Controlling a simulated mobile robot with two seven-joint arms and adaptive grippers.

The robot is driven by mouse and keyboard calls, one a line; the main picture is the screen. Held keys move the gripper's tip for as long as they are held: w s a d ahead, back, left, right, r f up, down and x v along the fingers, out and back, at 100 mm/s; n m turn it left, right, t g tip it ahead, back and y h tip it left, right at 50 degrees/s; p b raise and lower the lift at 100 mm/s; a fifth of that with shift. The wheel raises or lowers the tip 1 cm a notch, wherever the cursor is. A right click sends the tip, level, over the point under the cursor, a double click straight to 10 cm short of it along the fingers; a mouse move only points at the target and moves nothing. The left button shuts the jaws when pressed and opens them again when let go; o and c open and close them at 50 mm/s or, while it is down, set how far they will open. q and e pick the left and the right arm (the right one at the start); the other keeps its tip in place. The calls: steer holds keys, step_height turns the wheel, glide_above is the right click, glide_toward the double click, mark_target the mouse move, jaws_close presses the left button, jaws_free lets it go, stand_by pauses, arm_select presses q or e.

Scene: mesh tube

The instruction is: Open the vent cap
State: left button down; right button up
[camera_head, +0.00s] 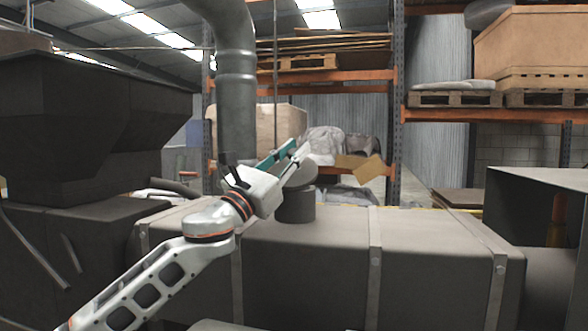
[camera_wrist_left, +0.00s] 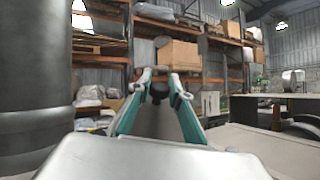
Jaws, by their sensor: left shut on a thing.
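The vent is a short dark grey cylinder (camera_head: 296,208) on top of the long grey duct. Its round grey vent cap (camera_head: 303,173) shows just above the cylinder, partly hidden behind my left gripper, and looks tilted. My left gripper (camera_head: 298,151) reaches over the vent from the left, with its teal and pale fingers pointing up and right. In the left wrist view the fingertips (camera_wrist_left: 161,82) are close around a small dark piece (camera_wrist_left: 158,93), and the gripper is shut on it. Most of the cap's near side is hidden. My right gripper is not in view.
The long grey duct (camera_head: 310,255) with metal straps runs across the front. A thick vertical pipe (camera_head: 236,100) stands behind and left of the vent. A dark hopper (camera_head: 85,125) is at left. Orange racks (camera_head: 330,77) stand behind. The space right of the vent is clear.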

arm_select(q)
steer(key=shift+s+h+b, duration=0.1)
steer(key=shift+h+b, duration=0.2)
steer(key=shift+b, duration=0.05)
steer(key=c, duration=1.8)
jaws_free()
steer(key=v, duration=1.2)
